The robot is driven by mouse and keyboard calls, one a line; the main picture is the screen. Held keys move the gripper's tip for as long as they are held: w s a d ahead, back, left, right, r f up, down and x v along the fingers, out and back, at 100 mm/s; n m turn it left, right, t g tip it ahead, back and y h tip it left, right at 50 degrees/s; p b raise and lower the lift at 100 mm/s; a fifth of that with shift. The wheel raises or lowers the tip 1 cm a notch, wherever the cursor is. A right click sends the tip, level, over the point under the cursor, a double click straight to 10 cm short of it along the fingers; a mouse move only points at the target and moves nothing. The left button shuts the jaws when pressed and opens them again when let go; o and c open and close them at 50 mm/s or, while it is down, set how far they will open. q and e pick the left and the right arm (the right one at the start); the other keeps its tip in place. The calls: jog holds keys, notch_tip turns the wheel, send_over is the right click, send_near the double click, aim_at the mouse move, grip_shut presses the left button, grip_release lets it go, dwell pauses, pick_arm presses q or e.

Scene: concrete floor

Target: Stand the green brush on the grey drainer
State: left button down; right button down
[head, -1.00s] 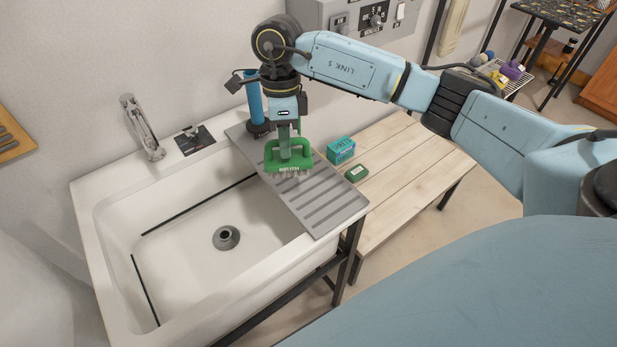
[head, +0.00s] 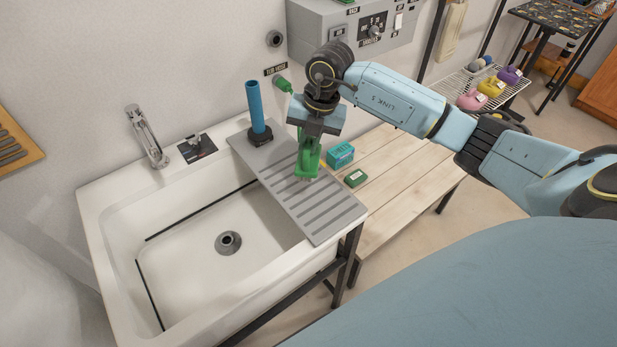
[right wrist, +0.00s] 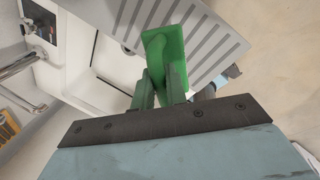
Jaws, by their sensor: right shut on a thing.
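The green brush (head: 308,168) is held in my right gripper (head: 309,146), over the right edge of the grey drainer (head: 323,214). Its bristles point down, close above the ribbed surface; I cannot tell whether they touch. In the right wrist view the brush (right wrist: 172,48) shows its green body between the shut fingers (right wrist: 160,88), with the drainer (right wrist: 212,42) beyond it. The fingers hide part of its handle. The left gripper is not in view.
A blue upright cylinder on a black base (head: 256,112) stands at the drainer's back end. A teal box (head: 341,155) and a small green block (head: 356,178) lie on the wooden bench (head: 400,170). The white sink (head: 190,255) is left; the drainer's front is clear.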

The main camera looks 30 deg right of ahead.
aim_at(319, 157)
notch_tip(319, 157, down, 8)
jog(key=shift+f, duration=0.1)
dwell(0.4)
jog(key=c, duration=1.4)
grip_release()
jog(key=shift+f, duration=0.1)
jog(key=shift+r, duration=0.25)
jog(key=r, duration=0.4)
jog(key=s+d+r, duration=0.1)
jog(key=r, duration=0.6)
jog(key=shift+s+d+r, duration=0.3)
jog(key=shift+s, duration=0.1)
